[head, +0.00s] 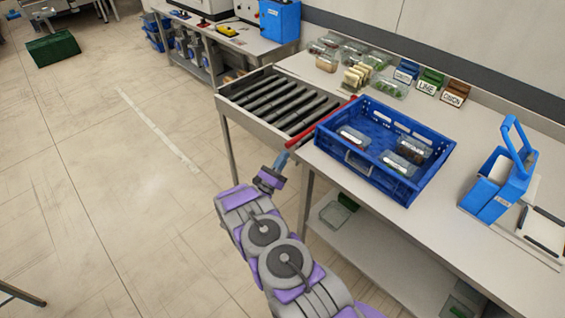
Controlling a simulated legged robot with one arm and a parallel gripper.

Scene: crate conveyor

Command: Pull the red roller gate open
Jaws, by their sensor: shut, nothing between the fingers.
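The red roller gate (322,122) is a long red bar lying along the line between the roller conveyor (290,107) and the counter. It runs from the near edge toward the back. My gripper (281,160) is at the bar's near end, in front of the counter edge. It is shut with nothing held. The fingertips are small and partly lost against the bar's end, so I cannot tell if they touch it.
A blue crate (430,178) holding several clear packs stands on the counter just right of the red bar. Packed food and labelled bins (430,82) line the back. A blue carrier (495,185) stands at the right.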

